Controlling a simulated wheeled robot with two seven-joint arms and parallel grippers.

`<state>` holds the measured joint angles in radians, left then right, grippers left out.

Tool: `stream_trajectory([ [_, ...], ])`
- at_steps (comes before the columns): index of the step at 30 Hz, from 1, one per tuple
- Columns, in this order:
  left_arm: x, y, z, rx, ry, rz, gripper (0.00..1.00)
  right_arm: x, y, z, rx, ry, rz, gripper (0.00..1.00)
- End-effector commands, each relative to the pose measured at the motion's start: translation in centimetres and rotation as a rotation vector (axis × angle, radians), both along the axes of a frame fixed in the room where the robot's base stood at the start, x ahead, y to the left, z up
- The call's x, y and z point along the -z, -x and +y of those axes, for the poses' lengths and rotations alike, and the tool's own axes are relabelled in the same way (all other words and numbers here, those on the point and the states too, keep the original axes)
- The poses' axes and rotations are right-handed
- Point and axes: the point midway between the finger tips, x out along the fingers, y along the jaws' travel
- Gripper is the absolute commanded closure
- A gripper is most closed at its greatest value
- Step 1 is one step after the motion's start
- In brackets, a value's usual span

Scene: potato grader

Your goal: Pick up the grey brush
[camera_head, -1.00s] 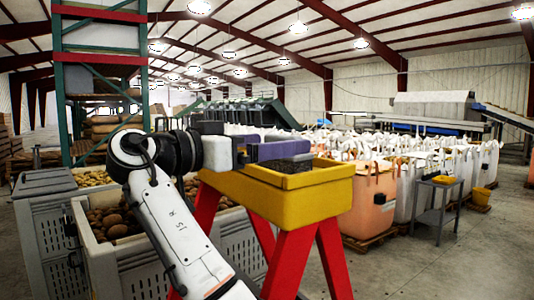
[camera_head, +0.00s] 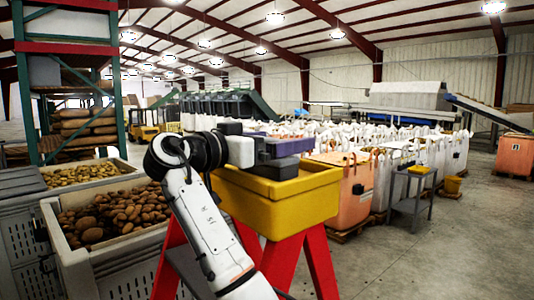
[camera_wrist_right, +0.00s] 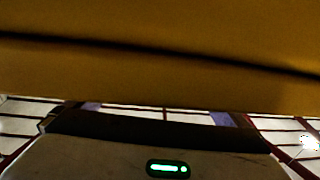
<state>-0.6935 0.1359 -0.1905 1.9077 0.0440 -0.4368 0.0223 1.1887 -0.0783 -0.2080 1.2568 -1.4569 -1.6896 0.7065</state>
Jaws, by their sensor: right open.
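A yellow tray (camera_head: 290,205) stands on a red trestle (camera_head: 318,262) in the head view. A dark grey shape (camera_head: 281,168) shows at the tray's top, below my right gripper; I cannot tell whether it is the grey brush or the tray's inside. My right gripper (camera_head: 302,147), with purple fingers, points right above the tray and is open. I see nothing between its fingers. In the right wrist view the yellow tray wall (camera_wrist_right: 160,75) fills the upper part, close to the gripper, and no brush shows. My left gripper is out of view.
Large crates of potatoes (camera_head: 105,212) stand left of the trestle. White bulk bags and an orange bag (camera_head: 340,190) stand behind it. A small grey table (camera_head: 410,190) stands to the right. The floor at the right front is clear.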

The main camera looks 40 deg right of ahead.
Motion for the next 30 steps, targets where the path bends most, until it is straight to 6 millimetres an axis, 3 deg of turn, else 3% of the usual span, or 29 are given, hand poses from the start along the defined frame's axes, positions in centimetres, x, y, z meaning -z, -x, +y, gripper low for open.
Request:
stream_trajectory([
  [3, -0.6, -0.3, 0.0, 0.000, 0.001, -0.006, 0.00, 0.0, -0.2, -1.2, 0.002, 0.000, 0.001, 0.00],
  [9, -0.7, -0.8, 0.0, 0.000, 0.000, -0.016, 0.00, 0.1, -0.2, -1.2, 0.000, 0.000, 0.000, 0.02],
  [18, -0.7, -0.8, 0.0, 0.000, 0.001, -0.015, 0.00, 0.0, -0.2, -1.1, 0.000, 0.001, -0.001, 0.49],
  [26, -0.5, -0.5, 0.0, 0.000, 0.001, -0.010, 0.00, -0.3, -0.2, -1.1, 0.000, 0.001, -0.002, 0.49],
  [30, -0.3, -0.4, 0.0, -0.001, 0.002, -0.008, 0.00, -1.5, -0.2, -1.1, 0.000, 0.001, -0.006, 0.49],
])
